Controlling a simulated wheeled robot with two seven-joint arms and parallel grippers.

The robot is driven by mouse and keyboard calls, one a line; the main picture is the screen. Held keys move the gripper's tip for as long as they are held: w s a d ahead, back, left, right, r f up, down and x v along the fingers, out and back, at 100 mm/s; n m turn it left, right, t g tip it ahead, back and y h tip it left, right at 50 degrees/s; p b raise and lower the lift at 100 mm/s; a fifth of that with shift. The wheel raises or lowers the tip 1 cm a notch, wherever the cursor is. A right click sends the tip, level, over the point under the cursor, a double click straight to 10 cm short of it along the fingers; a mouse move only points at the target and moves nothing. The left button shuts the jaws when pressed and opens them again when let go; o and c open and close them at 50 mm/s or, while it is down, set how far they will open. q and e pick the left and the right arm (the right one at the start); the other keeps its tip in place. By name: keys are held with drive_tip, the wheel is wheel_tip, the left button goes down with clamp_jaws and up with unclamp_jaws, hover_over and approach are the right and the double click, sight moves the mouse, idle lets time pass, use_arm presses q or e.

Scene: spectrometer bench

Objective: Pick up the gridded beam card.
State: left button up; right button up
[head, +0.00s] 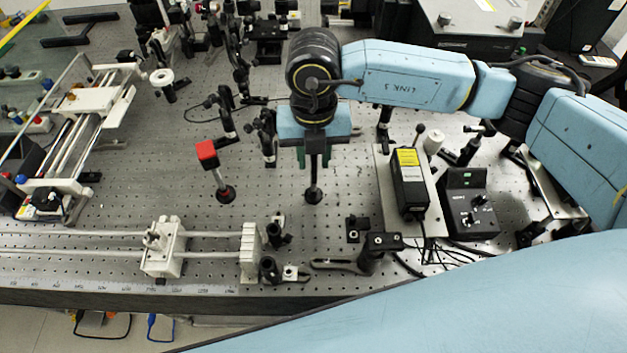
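My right gripper (314,154) points down near the middle of the bench, over a black post on a round base (313,195). Narrow dark green edges (301,158) show on both sides of its fingers, at the top of that post. They may belong to the gridded beam card, but no grid can be made out, and the gripper hides most of what is there. The gap between the fingers is not clear, so I cannot tell whether they are open or shut. My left gripper is not in view.
A red block on a post (207,153) stands to the left. Dark optic mounts (265,138) stand close left of the gripper. A black box with a yellow label (409,180) and a control box (468,205) are to the right. White rail carriage (163,250) lies front left.

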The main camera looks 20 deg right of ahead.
clamp_jaws()
drive_tip(key=shift+r, duration=0.1)
idle(1.2)
